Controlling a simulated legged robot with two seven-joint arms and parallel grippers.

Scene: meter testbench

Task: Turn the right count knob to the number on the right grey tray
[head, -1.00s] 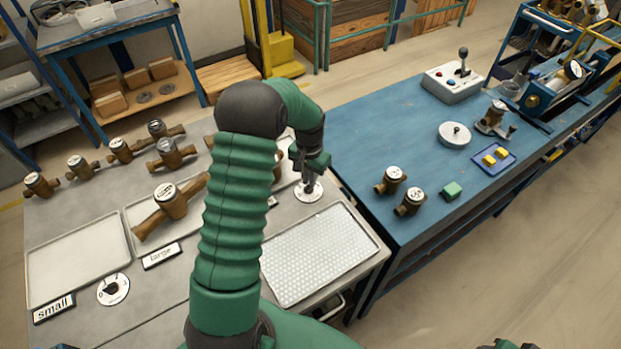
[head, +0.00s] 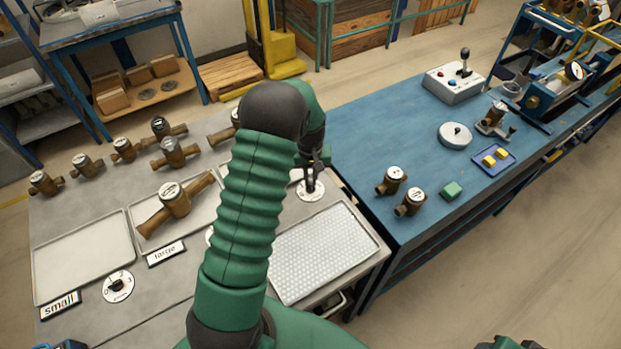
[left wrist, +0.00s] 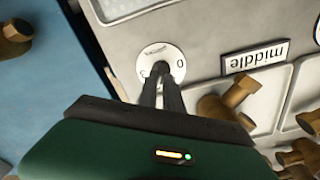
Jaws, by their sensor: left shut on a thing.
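The right count knob stands on a round white dial (head: 311,192) at the right edge of the grey bench. My left gripper (head: 312,186) points down over it, shut on the knob. In the left wrist view the dark fingers (left wrist: 160,88) meet at the middle of the dial (left wrist: 161,55), where a 0 shows; the knob is mostly hidden between them. The right grey tray (left wrist: 262,104), by the "middle" sign (left wrist: 255,57), holds at least one brass meter (left wrist: 232,98). My arm mostly hides this tray in the head view. My right gripper's fingers do not show.
Left of my arm are an empty tray (head: 75,262), the "large" tray with a meter (head: 177,202), and another dial (head: 118,287). A white-textured tray (head: 325,255) lies in front of the knob.

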